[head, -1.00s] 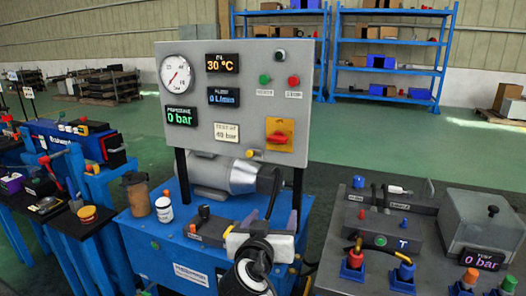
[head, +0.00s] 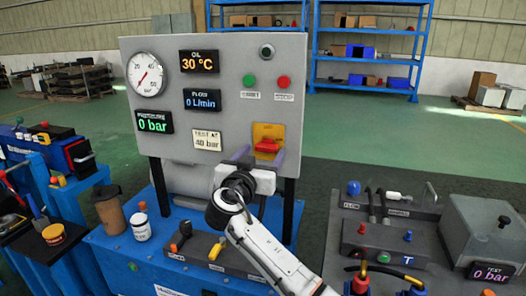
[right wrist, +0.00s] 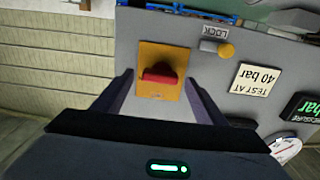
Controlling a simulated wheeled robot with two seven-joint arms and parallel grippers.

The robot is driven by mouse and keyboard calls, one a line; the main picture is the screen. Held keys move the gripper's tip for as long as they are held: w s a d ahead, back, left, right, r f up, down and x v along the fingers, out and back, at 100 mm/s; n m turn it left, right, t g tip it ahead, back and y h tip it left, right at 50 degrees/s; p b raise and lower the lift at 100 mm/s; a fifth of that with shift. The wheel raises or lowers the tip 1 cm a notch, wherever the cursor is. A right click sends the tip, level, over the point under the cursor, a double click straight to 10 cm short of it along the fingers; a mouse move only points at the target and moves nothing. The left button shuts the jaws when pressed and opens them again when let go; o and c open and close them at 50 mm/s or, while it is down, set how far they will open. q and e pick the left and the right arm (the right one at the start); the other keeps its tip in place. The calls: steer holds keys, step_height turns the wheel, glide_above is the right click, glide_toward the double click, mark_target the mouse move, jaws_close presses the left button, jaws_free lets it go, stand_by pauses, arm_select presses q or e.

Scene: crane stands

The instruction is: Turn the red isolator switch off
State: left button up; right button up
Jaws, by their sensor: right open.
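The red isolator switch (head: 266,146) sits on a yellow plate (head: 268,129) at the lower right of the grey panel (head: 225,75). Its red handle looks roughly crosswise in the head view. My right gripper (head: 260,158) is in front of and just below the switch, its two fingers pointing at the panel. In the right wrist view the red handle (right wrist: 160,73) shows between the open fingers (right wrist: 160,82), with space on both sides. Contact with the handle cannot be seen. My left gripper is out of view.
A green button (head: 250,81) and a red button (head: 284,82) are above the switch. In the wrist view a yellow-tipped lock pin (right wrist: 225,50) is beside the plate. A bottle (head: 141,226) stands on the blue bench, and a second stand (head: 400,240) is at right.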

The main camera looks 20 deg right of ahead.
steer(key=shift+w+d, duration=0.15)
steer(key=shift+w, duration=0.2)
steer(key=c, duration=1.1)
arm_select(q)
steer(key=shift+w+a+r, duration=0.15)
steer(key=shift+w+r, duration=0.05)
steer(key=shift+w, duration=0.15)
arm_select(e)
steer(key=shift+o, duration=0.2)
